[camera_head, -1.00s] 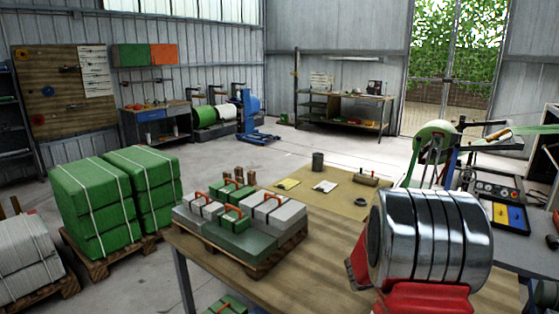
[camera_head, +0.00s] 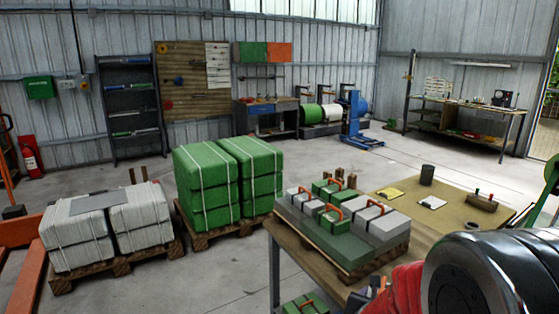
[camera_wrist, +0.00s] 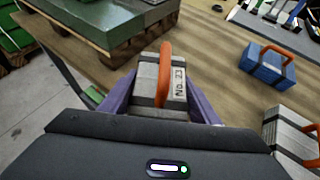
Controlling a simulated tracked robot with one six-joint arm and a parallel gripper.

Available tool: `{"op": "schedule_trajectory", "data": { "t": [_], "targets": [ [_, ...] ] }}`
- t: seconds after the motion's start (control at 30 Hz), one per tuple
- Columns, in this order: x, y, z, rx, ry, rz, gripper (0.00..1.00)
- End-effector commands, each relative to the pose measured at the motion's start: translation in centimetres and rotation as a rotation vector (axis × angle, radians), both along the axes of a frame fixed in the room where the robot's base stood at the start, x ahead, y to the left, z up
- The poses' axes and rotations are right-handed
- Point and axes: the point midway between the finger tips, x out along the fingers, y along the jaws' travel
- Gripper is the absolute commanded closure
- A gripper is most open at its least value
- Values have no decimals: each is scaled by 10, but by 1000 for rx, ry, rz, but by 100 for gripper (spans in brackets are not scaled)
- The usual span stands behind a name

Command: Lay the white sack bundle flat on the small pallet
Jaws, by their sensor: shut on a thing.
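In the wrist view, my gripper (camera_wrist: 160,92) has its two purple fingers on either side of a white-grey sack bundle (camera_wrist: 148,76). The bundle has a dark strap, an orange handle and a label reading "No. 23". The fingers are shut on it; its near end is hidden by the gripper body. The small wooden pallet (camera_head: 372,265) stands on the near left of the work table in the head view. It carries green and white bundles with orange handles. A pallet edge (camera_wrist: 95,38) also shows at the upper left of the wrist view, beyond the held bundle.
A blue bundle (camera_wrist: 268,65) and another pale bundle (camera_wrist: 292,135) are at the right of the wrist view. The table (camera_head: 385,195) carries a dark cup (camera_head: 427,174) and clipboards. Floor pallets with large green stacks (camera_head: 230,180) and white stacks (camera_head: 105,225) stand left.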

Motion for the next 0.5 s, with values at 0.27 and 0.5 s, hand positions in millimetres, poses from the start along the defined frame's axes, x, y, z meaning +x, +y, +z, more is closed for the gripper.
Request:
{"op": "schedule_trajectory", "data": {
  "t": [0.27,0.5],
  "targets": [
    [6,83,18,0,-3,153,68],
    [7,115,22,-1,-1,212,68]
  ]
}}
